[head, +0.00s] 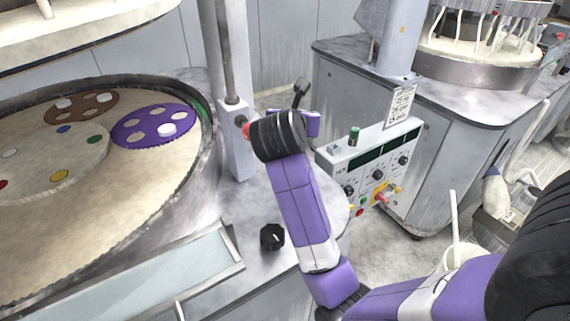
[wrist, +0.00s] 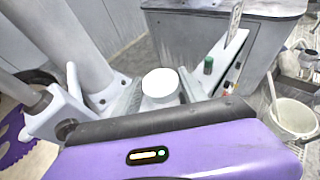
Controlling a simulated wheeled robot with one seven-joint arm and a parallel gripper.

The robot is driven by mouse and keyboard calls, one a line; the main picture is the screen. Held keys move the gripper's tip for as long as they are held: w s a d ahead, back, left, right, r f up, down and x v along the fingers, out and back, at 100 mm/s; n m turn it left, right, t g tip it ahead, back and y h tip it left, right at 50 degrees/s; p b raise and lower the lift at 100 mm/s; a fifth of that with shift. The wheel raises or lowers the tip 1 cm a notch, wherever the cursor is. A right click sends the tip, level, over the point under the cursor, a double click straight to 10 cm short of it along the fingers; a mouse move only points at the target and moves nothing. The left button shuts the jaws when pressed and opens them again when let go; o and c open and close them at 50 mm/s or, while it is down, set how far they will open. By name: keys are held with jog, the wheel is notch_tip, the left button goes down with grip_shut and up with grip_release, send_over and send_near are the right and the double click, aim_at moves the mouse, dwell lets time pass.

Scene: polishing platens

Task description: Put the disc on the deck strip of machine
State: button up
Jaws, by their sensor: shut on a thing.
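In the wrist view a white round disc (wrist: 160,84) sits between the two grey fingers of my gripper (wrist: 160,92), which is shut on it. In the head view the gripper is mostly hidden behind my purple wrist, and the held disc does not show. The machine's grey metal deck (head: 242,207) runs between the round platen and the control panel, partly behind my arm. My gripper is above the far part of this deck; its exact height is unclear.
The platen (head: 125,235) bears a purple carrier (head: 133,138) and a brown carrier (head: 107,105), with white discs. A post (head: 236,140) stands close left of my wrist. The control panel (head: 375,165) stands right. A black knob (head: 272,237) and framed tray (head: 150,282) are nearer.

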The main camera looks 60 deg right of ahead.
notch_tip(320, 180, down, 20)
jog(key=shift+r+b, duration=0.1)
jog(key=shift+b, duration=0.25)
dwell(0.4)
jog(key=o, duration=1.5)
jog(key=shift+c, duration=0.2)
jog(key=shift+a+r+p, duration=0.25)
jog(key=shift+p, duration=0.15)
jog(key=p+v, duration=0.4)
jog(key=v, duration=0.5)
jog(key=shift+s+a+p, duration=0.15)
jog(key=shift+a+p, duration=0.15)
jog(key=shift+a, duration=0.05)
jog(key=shift+v, duration=0.8)
